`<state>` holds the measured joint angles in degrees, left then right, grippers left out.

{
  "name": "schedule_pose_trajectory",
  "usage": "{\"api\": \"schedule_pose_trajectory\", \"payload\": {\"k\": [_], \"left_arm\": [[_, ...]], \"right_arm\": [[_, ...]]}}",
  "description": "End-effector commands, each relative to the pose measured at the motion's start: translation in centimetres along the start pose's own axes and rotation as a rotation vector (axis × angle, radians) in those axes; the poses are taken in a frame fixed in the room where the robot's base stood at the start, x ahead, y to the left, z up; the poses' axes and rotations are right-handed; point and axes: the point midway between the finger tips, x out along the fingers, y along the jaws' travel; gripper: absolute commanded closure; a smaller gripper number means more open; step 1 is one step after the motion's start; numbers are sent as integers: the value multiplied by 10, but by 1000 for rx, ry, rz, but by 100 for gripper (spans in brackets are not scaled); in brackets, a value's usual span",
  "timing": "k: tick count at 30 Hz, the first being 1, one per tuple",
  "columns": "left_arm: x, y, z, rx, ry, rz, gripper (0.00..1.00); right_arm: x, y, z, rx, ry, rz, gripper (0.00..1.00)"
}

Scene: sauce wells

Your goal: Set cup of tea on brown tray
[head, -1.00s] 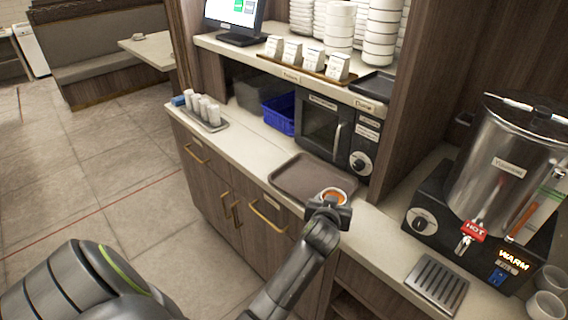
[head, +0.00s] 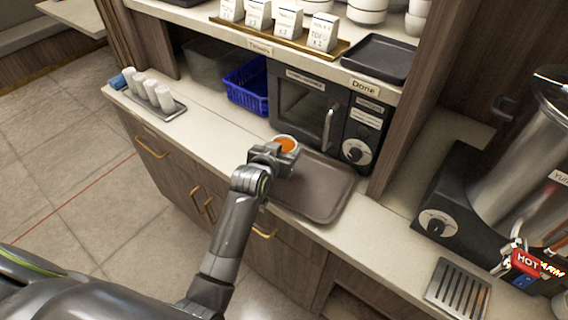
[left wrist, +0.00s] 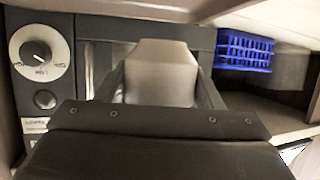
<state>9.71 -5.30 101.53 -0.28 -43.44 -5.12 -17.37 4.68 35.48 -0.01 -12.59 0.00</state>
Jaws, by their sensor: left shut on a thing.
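A white cup of orange-brown tea (head: 286,145) is held in my left gripper (head: 279,157), which is shut on it. The brown tray (head: 325,204) lies on the counter in front of the microwave. The cup and gripper show over the tray's back left part in the head view. Whether the cup touches the tray is hidden. My right gripper is not in view.
A microwave (head: 305,100) stands behind the tray, with a blue basket (head: 247,86) left of it. A small tray of white cylinders (head: 152,95) is at the counter's left end. A hot-water urn (head: 515,150) and drip grate (head: 458,288) are at right. A shelf edge overhangs the back.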

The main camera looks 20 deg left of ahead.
Motion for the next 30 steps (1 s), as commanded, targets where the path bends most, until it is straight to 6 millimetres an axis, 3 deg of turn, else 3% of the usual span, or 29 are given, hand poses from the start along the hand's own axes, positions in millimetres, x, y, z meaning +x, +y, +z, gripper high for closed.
{"api": "schedule_pose_trajectory", "payload": {"k": [5,14,26,27,30], "left_arm": [[7,0,17,1,2,-1,68],[21,0,50,0,1,-1,68],[23,0,56,0,3,-1,68],[23,0,56,0,1,-1,36],[23,0,56,0,1,-1,23]], "right_arm": [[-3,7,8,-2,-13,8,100],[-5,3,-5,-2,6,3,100],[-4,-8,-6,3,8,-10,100],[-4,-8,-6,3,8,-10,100],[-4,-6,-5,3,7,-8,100]]}}
